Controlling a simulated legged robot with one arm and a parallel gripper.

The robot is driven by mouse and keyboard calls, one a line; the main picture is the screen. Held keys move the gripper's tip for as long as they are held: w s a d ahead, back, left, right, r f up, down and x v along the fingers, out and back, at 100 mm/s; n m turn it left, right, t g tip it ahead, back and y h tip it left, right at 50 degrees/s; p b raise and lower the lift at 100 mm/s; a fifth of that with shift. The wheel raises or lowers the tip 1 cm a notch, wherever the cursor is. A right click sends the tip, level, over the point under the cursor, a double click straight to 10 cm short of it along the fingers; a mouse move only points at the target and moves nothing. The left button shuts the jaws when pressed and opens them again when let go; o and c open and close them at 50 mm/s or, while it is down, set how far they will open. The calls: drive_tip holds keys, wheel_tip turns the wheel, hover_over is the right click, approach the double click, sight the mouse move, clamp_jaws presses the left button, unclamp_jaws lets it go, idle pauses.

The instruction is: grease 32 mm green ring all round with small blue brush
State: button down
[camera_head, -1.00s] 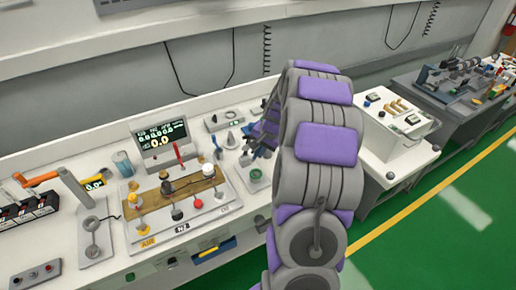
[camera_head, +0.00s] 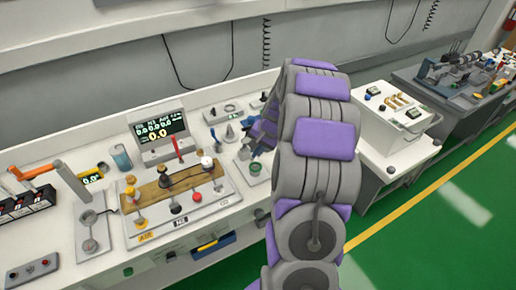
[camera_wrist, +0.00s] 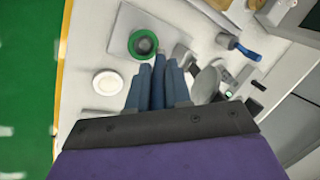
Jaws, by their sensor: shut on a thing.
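The green ring (camera_wrist: 133,42) shows in the wrist view around a dark grey round centre, on a light grey plate (camera_wrist: 122,20). In the head view the green ring (camera_head: 256,167) is small, at the right end of the bench, beside my gripper (camera_head: 250,150). In the wrist view my gripper (camera_wrist: 160,72) is shut on a slim blue-grey thing (camera_wrist: 158,82), which looks like the small blue brush. Its tip is close to the ring's lower right edge; I cannot tell whether they touch. Its bristles are not clear.
A white disc (camera_wrist: 107,82) lies left of my fingers. A blue-handled tool (camera_wrist: 245,51) and a grey round part (camera_wrist: 206,84) are to the right. In the head view a wooden board with several knobs (camera_head: 150,192) and a display box (camera_head: 160,132) stand left of my arm.

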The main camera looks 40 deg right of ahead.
drive_tip(key=shift+a+f, duration=0.1)
drive_tip(key=shift+f, duration=0.5)
idle(2.2)
drive_tip(key=shift+r+p, duration=0.1)
drive_tip(key=shift+p, duration=0.2)
drive_tip(key=shift+r+p, duration=2)
drive_tip(key=shift+r, duration=1.45)
